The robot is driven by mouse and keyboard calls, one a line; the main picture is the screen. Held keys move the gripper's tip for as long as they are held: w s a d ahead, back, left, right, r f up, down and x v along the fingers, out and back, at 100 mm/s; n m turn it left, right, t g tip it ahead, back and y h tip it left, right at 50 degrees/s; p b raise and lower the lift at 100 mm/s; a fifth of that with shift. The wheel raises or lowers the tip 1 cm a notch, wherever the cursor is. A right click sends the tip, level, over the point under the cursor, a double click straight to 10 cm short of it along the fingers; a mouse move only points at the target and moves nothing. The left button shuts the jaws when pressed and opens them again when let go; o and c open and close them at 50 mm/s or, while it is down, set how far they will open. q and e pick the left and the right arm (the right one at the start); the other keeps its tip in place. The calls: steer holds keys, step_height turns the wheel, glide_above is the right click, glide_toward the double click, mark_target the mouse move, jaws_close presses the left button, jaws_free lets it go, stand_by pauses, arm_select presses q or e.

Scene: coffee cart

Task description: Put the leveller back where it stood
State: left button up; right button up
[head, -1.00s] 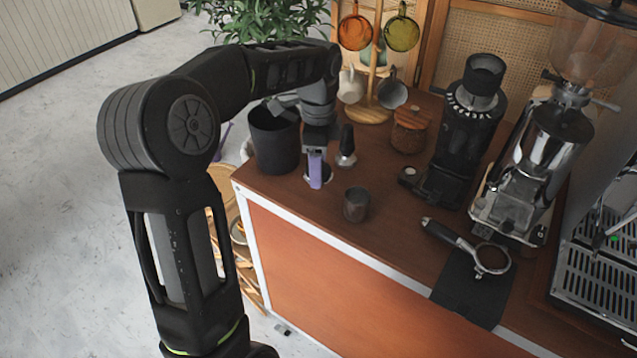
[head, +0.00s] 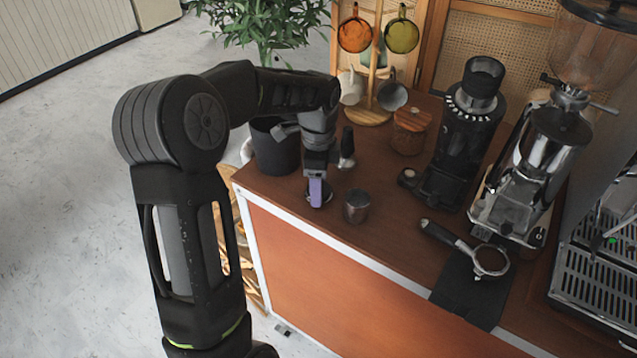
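My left gripper (head: 316,191), with purple fingertips, is low over the front left corner of the counter. It looks shut on the leveller (head: 326,198), a small dark round piece with a pale rim, mostly hidden behind the fingers. I cannot tell whether the leveller touches the counter. My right gripper is not in view.
A small dark metal cup (head: 357,207) stands close to the right of my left gripper. A black-handled tamper (head: 347,148) stands just behind, and a black bin (head: 273,148) to the left. A portafilter (head: 488,262) lies on a black mat (head: 468,293). The counter's middle is clear.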

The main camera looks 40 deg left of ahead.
arm_select(q)
steer(key=o, duration=1.1)
steer(key=shift+f, duration=0.2)
steer(key=o, duration=0.4)
steer(key=shift+o, duration=0.2)
steer(key=shift+r, duration=0.1)
step_height(320, 180, up, 12)
steer(key=shift+r, duration=0.15)
